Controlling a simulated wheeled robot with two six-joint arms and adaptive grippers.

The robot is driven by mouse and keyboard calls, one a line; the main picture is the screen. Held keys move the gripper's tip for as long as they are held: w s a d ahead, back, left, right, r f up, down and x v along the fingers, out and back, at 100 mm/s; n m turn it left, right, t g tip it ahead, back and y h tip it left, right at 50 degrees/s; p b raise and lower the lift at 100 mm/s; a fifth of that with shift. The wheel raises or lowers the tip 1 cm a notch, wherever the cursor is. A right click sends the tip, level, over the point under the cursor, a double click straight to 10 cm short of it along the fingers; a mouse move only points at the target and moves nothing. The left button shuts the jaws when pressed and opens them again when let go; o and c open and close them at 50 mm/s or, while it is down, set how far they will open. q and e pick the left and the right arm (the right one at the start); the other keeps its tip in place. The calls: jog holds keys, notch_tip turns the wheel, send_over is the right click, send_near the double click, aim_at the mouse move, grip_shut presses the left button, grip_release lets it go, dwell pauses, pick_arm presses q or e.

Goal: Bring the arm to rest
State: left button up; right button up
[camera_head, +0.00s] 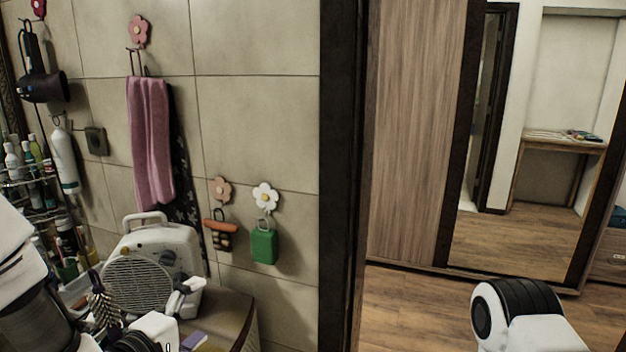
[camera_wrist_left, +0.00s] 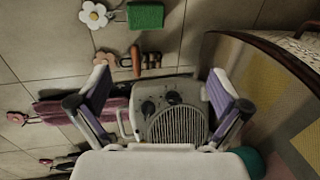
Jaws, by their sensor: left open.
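My left arm comes in at the lower left of the head view. Its gripper (camera_head: 190,314) is open, low in front of the white fan heater (camera_head: 180,246). In the left wrist view the purple-padded fingers of my left gripper (camera_wrist_left: 161,88) are spread wide with nothing between them. The heater (camera_wrist_left: 178,122) shows beyond the fingers there, and I cannot tell the exact gap. Part of my right arm (camera_head: 520,312) shows at the lower right of the head view. Its gripper is out of the picture.
A pink towel (camera_head: 150,140), a green sponge-like item (camera_head: 264,246) and a brush (camera_head: 220,232) hang on the tiled wall. Bottles crowd a rack (camera_head: 48,214) at the left. A dark door frame (camera_head: 340,180) stands mid-picture, with open wooden floor (camera_head: 420,310) beyond.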

pick_arm(q)
jog(key=s+f+g+y, duration=0.1)
jog(key=s+f+g, duration=0.3)
jog(key=f, duration=0.8)
jog(key=s+f+g+y, duration=0.15)
jog(key=s+f, duration=0.45)
jog(key=f, duration=0.6)
jog(key=s+a+f+m+g+y, duration=0.1)
jog(key=s+f+m+g, duration=0.3)
jog(key=s, duration=0.5)
jog(key=s+a+f+m+g+y, duration=0.2)
jog(key=s+a+f+m+g, duration=0.2)
jog(key=s+f+m, duration=0.5)
jog(key=shift+s+a+m+g, duration=0.2)
jog(key=shift+s+m+g, duration=0.1)
jog(key=shift+s+g, duration=0.35)
jog(key=shift+s, duration=0.1)
